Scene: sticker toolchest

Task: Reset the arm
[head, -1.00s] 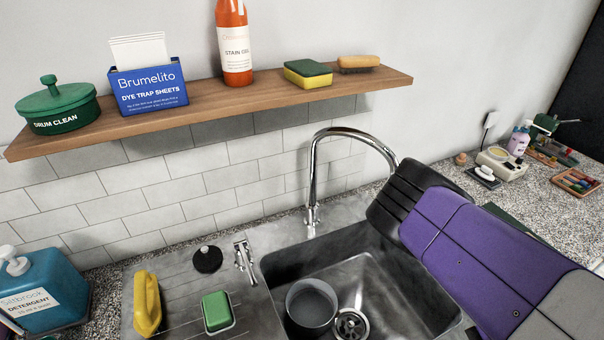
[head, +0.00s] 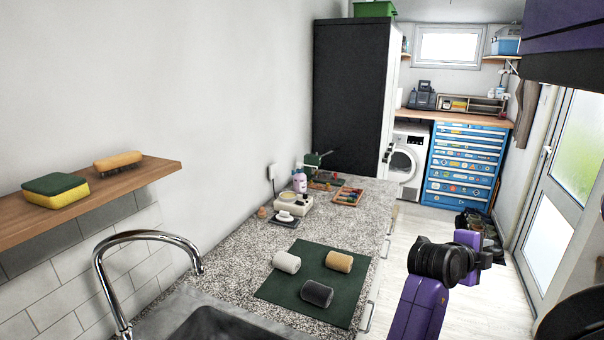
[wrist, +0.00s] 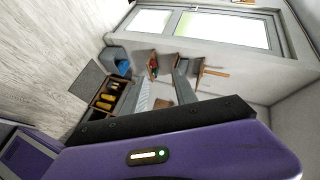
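My purple arm (head: 418,308) rises from the bottom right of the head view, beside the counter, to a black joint (head: 440,260). Another purple part of mine crosses the top right corner. My gripper (wrist: 163,85) shows in the wrist view beyond a black bar and a purple housing with a small light. Its two grey fingers stand apart, with nothing seen held between them. The gripper cannot be made out in the head view.
The speckled counter (head: 235,250) holds a green mat (head: 345,305) with several rolls. A faucet (head: 150,236) and shelf (head: 110,188) stand left. A blue drawer chest (head: 462,165) stands at the back. A glazed door (head: 545,180) is right; floor shows between.

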